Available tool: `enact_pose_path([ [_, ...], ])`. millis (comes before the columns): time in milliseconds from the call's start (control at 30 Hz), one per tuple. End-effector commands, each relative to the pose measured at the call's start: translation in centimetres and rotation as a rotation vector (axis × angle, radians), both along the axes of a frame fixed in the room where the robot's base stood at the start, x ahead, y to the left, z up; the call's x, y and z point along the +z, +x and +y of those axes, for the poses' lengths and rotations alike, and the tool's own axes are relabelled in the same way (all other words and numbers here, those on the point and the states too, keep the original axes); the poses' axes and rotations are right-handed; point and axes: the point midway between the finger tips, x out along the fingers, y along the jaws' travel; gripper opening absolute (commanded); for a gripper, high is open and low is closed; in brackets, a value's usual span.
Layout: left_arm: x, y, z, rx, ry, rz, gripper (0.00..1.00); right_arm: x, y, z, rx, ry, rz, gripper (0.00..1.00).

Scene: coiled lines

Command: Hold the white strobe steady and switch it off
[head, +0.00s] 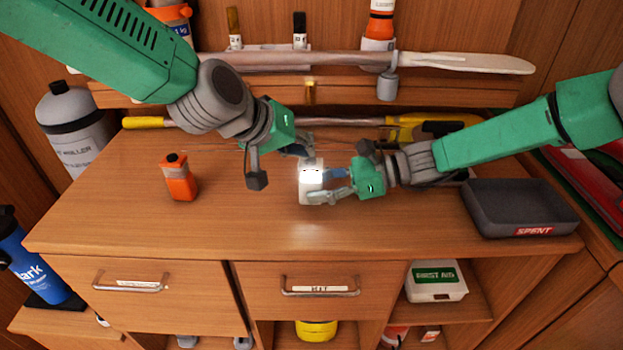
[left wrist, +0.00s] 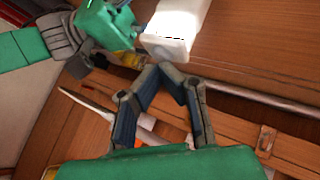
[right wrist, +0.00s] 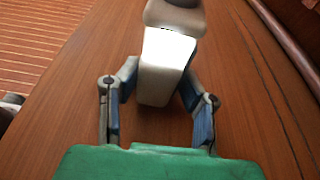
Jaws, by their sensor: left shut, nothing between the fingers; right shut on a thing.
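The white strobe (head: 311,188) stands upright on the wooden worktop, its upper part glowing bright. My right gripper (head: 322,186) is shut on the strobe from the right, a finger on either side. The right wrist view shows the strobe (right wrist: 163,80) between those fingers, with a bright band and a grey rounded piece above it that I cannot identify. My left gripper (head: 308,160) is shut and empty, its fingertips close to the strobe's top. In the left wrist view, its closed fingertips (left wrist: 170,72) are near the strobe (left wrist: 178,28); contact is unclear.
A dark tray labelled SPENT (head: 520,208) sits at the worktop's right end. A small orange bottle (head: 179,178) stands to the left. A paddle (head: 450,62) and a yellow-handled tool (head: 145,122) lie behind. The worktop's front left is clear.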

Motion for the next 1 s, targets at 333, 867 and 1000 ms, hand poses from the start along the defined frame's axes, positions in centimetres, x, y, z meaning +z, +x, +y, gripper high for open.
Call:
enact_pose_path([
  [333, -0.3, 0.0, 0.0, 0.0, 0.0, 0.0, 0.0, 0.0, 0.0, 0.0, 0.0, -0.001, 0.0, 0.17],
  [867, 1.0, 0.0, 0.0, 0.0, 0.0, 0.0, 0.0, 0.0, 0.0, 0.0, 0.0, -0.001, 0.0, 0.17],
  [1000, 1.1, 0.0, 0.0, 0.0, 0.0, 0.0, 0.0, 0.0, 0.0, 0.0, 0.0, -0.001, 0.0, 0.17],
])
